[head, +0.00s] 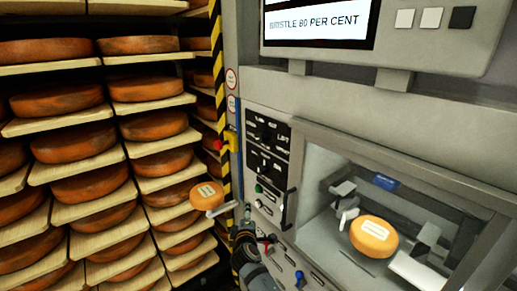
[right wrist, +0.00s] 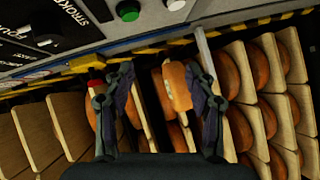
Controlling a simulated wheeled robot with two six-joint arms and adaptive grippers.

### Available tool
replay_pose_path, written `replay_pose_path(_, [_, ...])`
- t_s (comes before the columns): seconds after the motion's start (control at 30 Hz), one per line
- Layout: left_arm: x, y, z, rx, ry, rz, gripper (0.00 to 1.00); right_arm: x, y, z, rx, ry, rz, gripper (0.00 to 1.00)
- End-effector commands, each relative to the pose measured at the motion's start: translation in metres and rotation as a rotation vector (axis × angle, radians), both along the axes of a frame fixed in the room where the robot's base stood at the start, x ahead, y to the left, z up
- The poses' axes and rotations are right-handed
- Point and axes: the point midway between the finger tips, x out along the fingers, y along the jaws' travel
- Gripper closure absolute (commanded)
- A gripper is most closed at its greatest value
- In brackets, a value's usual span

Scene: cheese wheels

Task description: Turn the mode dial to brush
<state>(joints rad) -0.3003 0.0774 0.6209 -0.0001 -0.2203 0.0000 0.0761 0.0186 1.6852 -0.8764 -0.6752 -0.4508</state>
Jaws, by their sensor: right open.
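The machine's dark control panel (head: 268,150) carries two dials, an upper dial (head: 265,131) and a lower dial (head: 264,163). Their lettering is too small to read surely, so I cannot tell the mode dial's setting. In the right wrist view a black dial with a pale pointer (right wrist: 42,38) sits at the upper left beside the word STROKE. My right gripper (head: 246,222) is below the panel in the head view. In its wrist view its fingers (right wrist: 160,100) are spread and empty, apart from the panel. My left gripper is not in view.
A display (head: 318,22) reads "BRISTLE 80 PER CENT". A green button (right wrist: 128,10) is near the dial. A labelled cheese (head: 374,236) sits in the machine's recess, another (head: 207,195) beside the panel. Cheese shelves (head: 75,160) fill the left. A striped post (head: 218,80) stands between.

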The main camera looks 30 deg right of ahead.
Motion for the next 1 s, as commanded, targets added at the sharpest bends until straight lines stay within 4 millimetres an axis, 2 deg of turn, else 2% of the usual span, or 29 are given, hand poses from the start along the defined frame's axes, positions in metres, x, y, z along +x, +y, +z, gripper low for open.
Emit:
replay_pose_path(0.03, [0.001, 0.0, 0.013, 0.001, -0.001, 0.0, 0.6, 0.003, -0.006, 0.065, -0.063, -0.068, -0.028, 0.44])
replay_pose_path(0.1, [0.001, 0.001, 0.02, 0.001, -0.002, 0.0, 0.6, -0.002, -0.015, 0.133, -0.148, -0.141, -0.076, 0.44])
replay_pose_path(0.2, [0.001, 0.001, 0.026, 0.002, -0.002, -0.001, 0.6, -0.016, -0.024, 0.201, -0.23, -0.217, -0.139, 0.44])
replay_pose_path(0.3, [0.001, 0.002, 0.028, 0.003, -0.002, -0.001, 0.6, -0.027, -0.03, 0.234, -0.268, -0.255, -0.177, 0.44])
replay_pose_path(0.43, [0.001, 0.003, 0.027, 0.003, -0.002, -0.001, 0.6, -0.03, -0.031, 0.243, -0.282, -0.266, -0.191, 0.44])
replay_pose_path(0.57, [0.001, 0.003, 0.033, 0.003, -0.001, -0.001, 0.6, -0.024, -0.035, 0.246, -0.282, -0.266, -0.188, 0.44])
replay_pose_path(0.8, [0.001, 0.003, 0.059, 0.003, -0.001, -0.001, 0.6, 0.011, -0.067, 0.256, -0.285, -0.263, -0.19, 0.44])
replay_pose_path(1.0, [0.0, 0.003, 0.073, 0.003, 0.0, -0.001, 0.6, 0.038, -0.09, 0.257, -0.28, -0.264, -0.188, 0.44])
